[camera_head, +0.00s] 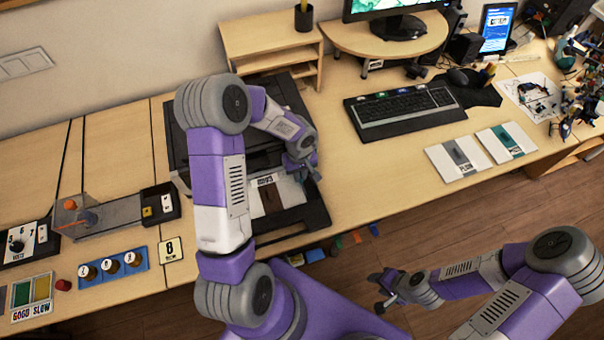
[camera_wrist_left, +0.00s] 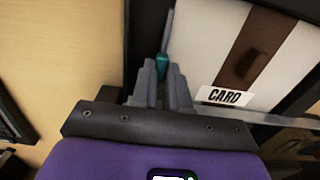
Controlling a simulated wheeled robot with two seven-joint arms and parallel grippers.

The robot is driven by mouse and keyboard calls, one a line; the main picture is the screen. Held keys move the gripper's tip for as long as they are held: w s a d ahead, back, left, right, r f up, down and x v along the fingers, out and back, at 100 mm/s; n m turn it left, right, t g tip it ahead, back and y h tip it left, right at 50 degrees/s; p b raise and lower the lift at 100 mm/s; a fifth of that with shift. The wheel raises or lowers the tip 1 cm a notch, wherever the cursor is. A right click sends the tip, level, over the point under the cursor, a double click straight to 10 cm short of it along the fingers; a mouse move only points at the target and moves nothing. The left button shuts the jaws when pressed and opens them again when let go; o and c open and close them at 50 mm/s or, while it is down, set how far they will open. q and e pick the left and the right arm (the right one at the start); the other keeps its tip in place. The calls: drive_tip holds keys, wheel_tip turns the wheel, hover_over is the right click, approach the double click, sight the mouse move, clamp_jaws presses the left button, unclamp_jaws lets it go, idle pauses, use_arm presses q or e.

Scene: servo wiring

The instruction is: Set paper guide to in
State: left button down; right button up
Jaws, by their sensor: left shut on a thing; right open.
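The black printer (camera_head: 290,238) stands on the desk with its paper tray out at the front. White paper with a brown stripe (camera_head: 270,200) lies in the tray; in the left wrist view the stripe (camera_wrist_left: 243,55) and a "CARD" label (camera_wrist_left: 225,96) show. The teal paper guide (camera_wrist_left: 162,66) is at the left of the paper in the left wrist view, between my fingertips. My left gripper (camera_wrist_left: 162,80) is shut on it; in the head view this gripper (camera_head: 312,174) is at the tray's right side. My right gripper (camera_head: 377,292) is open and empty, off the desk's front edge.
A keyboard (camera_head: 405,112) and two sample cards (camera_head: 458,160) lie to the right. Left of the printer are a blue tray with knobs (camera_head: 112,266) and a numbered card (camera_head: 171,249). A wooden shelf (camera_head: 270,40) stands behind. Desk between printer and keyboard is clear.

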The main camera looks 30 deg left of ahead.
use_arm(q)
drive_tip(key=c, duration=1.4)
unclamp_jaws()
wheel_tip(320, 180, up, 8)
drive_tip(key=shift+f+p, duration=0.2)
drive_tip(key=shift+p, duration=0.65)
